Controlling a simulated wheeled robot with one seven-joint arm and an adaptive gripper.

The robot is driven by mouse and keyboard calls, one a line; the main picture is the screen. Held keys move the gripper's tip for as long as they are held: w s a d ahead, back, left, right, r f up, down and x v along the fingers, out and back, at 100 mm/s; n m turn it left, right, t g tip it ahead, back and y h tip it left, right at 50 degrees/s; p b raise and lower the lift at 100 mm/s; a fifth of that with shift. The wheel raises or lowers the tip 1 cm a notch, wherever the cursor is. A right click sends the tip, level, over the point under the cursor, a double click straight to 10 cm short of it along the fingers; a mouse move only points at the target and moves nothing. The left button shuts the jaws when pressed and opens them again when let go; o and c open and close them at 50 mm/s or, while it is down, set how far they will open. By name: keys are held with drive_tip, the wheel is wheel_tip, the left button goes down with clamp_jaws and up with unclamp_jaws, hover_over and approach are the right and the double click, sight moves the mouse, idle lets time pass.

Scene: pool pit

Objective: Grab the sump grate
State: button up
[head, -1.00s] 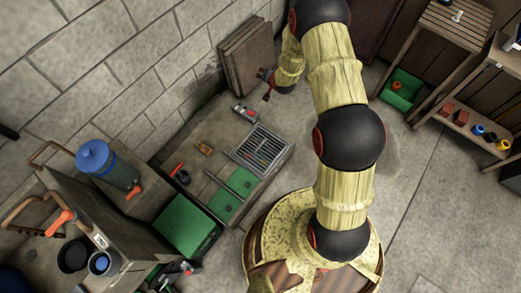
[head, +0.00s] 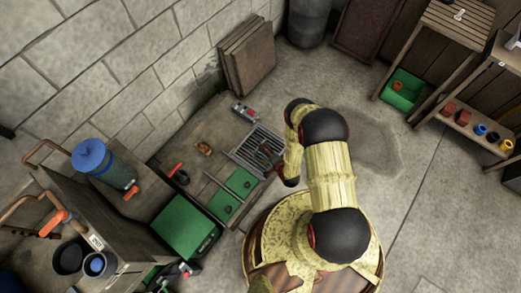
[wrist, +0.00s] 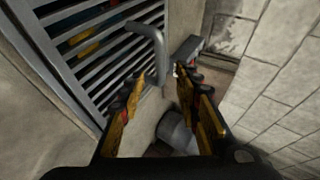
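The sump grate (head: 257,143) is a grey metal grille with parallel slats, set in the low wooden-brown deck, partly hidden by my arm. In the wrist view the grate (wrist: 110,42) fills the upper left, with a bent grey bar handle (wrist: 158,42) standing up from it. My gripper (wrist: 160,78) is open and empty, its yellow fingers apart with the handle's lower end just beyond the tips. In the head view my gripper (head: 273,160) is low over the grate's right side; its fingers are hard to make out there.
A grey and red device (head: 244,112) lies behind the grate. Green panels (head: 233,190) and a red-handled valve (head: 178,174) are nearby on the deck. Boards (head: 247,58) lean on the block wall.

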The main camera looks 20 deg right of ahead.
drive_tip(key=b+x, duration=0.3)
drive_tip(key=x, duration=0.4)
drive_tip(key=shift+w+d+b, duration=0.1)
drive_tip(key=shift+b, duration=0.2)
drive_tip(key=shift+c, duration=0.4)
drive_tip(key=c, duration=0.7)
clamp_jaws()
